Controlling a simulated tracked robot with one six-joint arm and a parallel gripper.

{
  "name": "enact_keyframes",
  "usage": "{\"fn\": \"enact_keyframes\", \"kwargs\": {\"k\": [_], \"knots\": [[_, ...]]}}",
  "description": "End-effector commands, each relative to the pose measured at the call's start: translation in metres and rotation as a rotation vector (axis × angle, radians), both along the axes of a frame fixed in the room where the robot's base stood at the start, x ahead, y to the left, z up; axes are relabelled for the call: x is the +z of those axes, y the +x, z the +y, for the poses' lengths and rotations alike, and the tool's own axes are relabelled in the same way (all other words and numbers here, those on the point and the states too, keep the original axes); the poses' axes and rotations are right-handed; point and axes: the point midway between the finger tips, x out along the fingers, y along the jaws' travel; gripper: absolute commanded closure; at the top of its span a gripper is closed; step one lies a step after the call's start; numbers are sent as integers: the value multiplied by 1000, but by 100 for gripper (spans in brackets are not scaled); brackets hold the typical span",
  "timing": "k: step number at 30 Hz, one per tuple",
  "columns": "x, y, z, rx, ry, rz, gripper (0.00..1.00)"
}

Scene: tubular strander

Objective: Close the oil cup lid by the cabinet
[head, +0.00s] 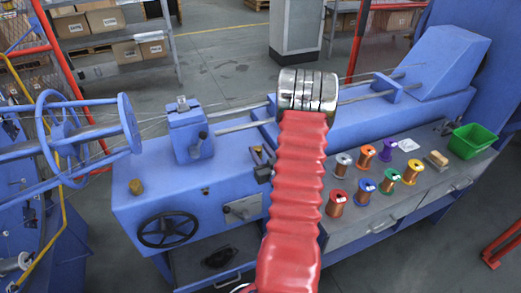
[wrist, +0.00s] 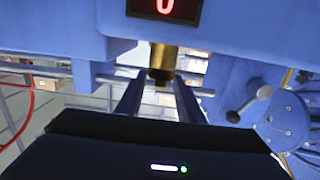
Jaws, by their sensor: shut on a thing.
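In the wrist view a brass cylinder (wrist: 163,58), which looks like the oil cup, hangs below a blue housing edge, with a narrower dark brass end toward me. My gripper (wrist: 158,84) has a finger on each side of its lower end and is shut on it. I cannot make out the lid or its angle. In the head view my gripper (head: 264,170) is small and dark beside my red sleeved arm, with a bit of brass (head: 257,152) at its tip. Another brass cup or knob (head: 136,187) stands on the left of the blue machine bed, apart from my gripper.
A red-digit display (wrist: 165,7) sits above the brass cylinder. A lever with a grey knob (wrist: 264,91) is at right. The bench has a black handwheel (head: 168,230), several wire spools (head: 366,156) and a green bin (head: 472,141). A grey cabinet (head: 297,30) stands behind.

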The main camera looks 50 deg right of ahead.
Motion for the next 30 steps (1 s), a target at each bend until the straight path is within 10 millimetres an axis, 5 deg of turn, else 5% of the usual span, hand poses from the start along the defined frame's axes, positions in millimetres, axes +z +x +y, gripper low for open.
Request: {"fn": "enact_keyframes", "kwargs": {"k": [17, 18, 25, 30], "knots": [[-3, -4, -1, -8, -41, -66, 88], [-3, -4, -1, -8, -41, -66, 64], [-3, -3, 0, -5, -40, -66, 48], [-3, -2, 0, -4, -40, -65, 47]]}}
